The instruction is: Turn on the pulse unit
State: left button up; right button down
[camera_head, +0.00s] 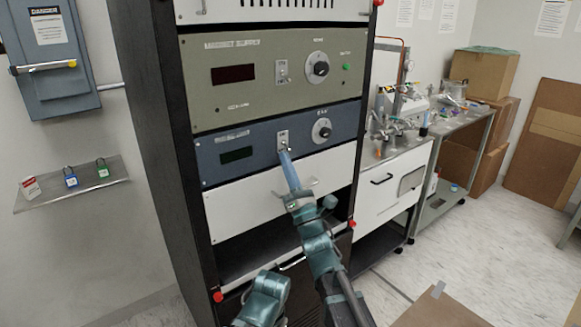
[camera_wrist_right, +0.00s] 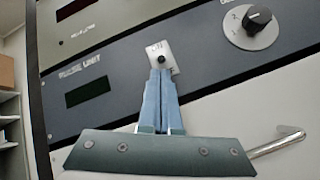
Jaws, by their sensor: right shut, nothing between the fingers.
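The pulse unit (camera_head: 258,160) is the blue-grey panel in the rack, below the beige magnet supply (camera_head: 265,75). It has a dark display (camera_head: 236,155), a small toggle switch on a light plate (camera_head: 282,136) and a round knob (camera_head: 322,130). In the right wrist view the pulse unit label (camera_wrist_right: 80,68) and the switch plate (camera_wrist_right: 161,56) show. My right gripper (camera_head: 285,153) is shut and empty, its tips at the lower edge of the switch plate; the tips (camera_wrist_right: 160,73) seem close to or touching the toggle. My left gripper is not clearly visible.
A white drawer front (camera_head: 255,208) lies below the panel. A wall shelf (camera_head: 90,190) with padlocks is at left, under a grey electrical box (camera_head: 55,60). A bench with lab apparatus (camera_head: 400,105) and cardboard boxes (camera_head: 483,75) stand at right.

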pick_arm(q)
jog(key=shift+r, duration=0.1)
jog(key=shift+r+p, duration=1.15)
jog(key=shift+p, duration=0.1)
pick_arm(e)
jog(key=shift+s+d+r+g, duration=0.2)
jog(key=shift+s+r+g, duration=0.1)
jog(key=shift+g, duration=0.4)
pick_arm(q)
jog(key=shift+r, duration=0.15)
jog(key=shift+r+p, duration=0.2)
jog(key=shift+p, duration=0.15)
pick_arm(e)
jog(key=shift+s+d+r, duration=0.1)
jog(key=shift+r, duration=0.05)
pick_arm(q)
jog(key=shift+s+d+r+p, duration=0.25)
jog(key=shift+s+r+p, duration=0.25)
jog(key=shift+r+p, duration=0.1)
jog(key=shift+s+d+r+p, duration=0.2)
jog(key=shift+s+r+p, duration=0.25)
jog(key=shift+r+p, duration=0.1)
pick_arm(e)
jog(key=s+d+r, duration=0.2)
jog(key=s+d, duration=0.3)
jog(key=s, duration=0.4)
jog(key=shift+s+d+r, duration=0.15)
jog(key=shift+d, duration=0.05)
